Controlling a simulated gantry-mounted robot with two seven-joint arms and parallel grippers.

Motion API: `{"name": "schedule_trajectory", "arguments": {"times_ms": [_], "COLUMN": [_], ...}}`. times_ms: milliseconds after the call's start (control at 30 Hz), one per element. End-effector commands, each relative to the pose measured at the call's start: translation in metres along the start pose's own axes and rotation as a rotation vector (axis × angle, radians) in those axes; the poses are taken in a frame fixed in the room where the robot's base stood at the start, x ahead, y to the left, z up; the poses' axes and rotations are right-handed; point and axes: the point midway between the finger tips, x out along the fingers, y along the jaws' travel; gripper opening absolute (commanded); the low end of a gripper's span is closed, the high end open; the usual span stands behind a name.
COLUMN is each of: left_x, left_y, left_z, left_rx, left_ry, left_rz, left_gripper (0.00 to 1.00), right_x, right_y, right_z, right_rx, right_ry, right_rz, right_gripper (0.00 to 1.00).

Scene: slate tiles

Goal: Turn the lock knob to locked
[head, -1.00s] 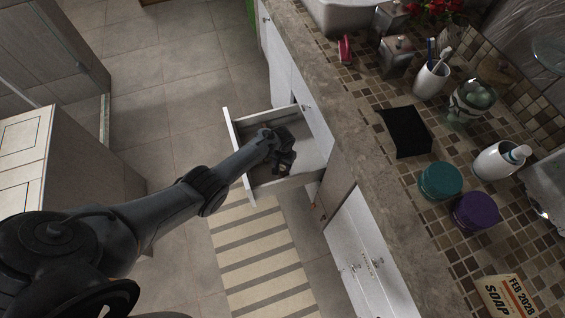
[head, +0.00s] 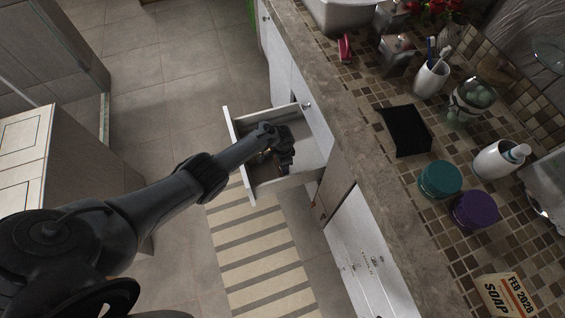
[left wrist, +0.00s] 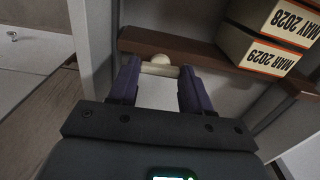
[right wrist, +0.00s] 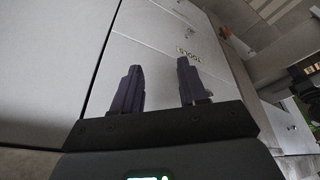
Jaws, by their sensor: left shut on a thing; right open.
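In the head view my left gripper (head: 286,160) is over the open drawer (head: 262,186), at the end of the arm from the left. In the left wrist view its purple fingers (left wrist: 159,85) are shut on a short cream bar (left wrist: 160,69) with a rounded top, in front of a brown shelf. I cannot tell whether this is the lock knob. My right gripper (right wrist: 162,88) is open and empty, facing a pale cabinet front (right wrist: 150,45) with a small lettered label (right wrist: 188,54). It does not show in the head view. No lock marking is legible.
Two boxes with date lettering (left wrist: 268,50) stand on the brown shelf (left wrist: 190,45). The counter (head: 350,110) carries a black tray (head: 405,130), a teal jar (head: 440,180), a purple jar (head: 475,210) and cups. A striped mat (head: 255,265) lies on the floor.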

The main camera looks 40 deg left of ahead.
Motion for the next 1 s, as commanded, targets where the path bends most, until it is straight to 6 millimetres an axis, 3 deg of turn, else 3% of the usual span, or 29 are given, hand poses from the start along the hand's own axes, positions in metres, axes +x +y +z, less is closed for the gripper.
{"name": "schedule_trajectory", "arguments": {"times_ms": [600, 633, 700, 800, 1000], "left_x": [0.0010, 0.0010, 0.0009, 0.0007, 0.0002], "left_y": [0.0001, 0.0001, 0.0001, 0.0000, -0.0002], "left_z": [0.0010, 0.0011, 0.0010, 0.0008, 0.0003], "left_rx": [0.041, 0.041, 0.041, 0.040, 0.040], "left_ry": [-0.001, -0.002, -0.001, -0.001, 0.000], "left_rz": [0.000, 0.000, 0.000, 0.000, 0.000], "left_gripper": [0.18, 0.53, 0.64, 0.74, 0.74], "right_x": [0.0004, 0.0004, 0.0004, 0.0004, 0.0003], "right_y": [-0.0022, -0.0023, -0.0024, -0.0023, -0.0022], "right_z": [-0.0005, -0.0005, -0.0005, -0.0005, -0.0005], "right_rx": [0.009, 0.009, 0.010, 0.009, 0.009], "right_ry": [0.001, 0.001, 0.001, 0.002, 0.001], "right_rz": [-0.007, -0.007, -0.008, -0.008, -0.007], "right_gripper": [0.43, 0.43, 0.43, 0.43, 0.43]}}
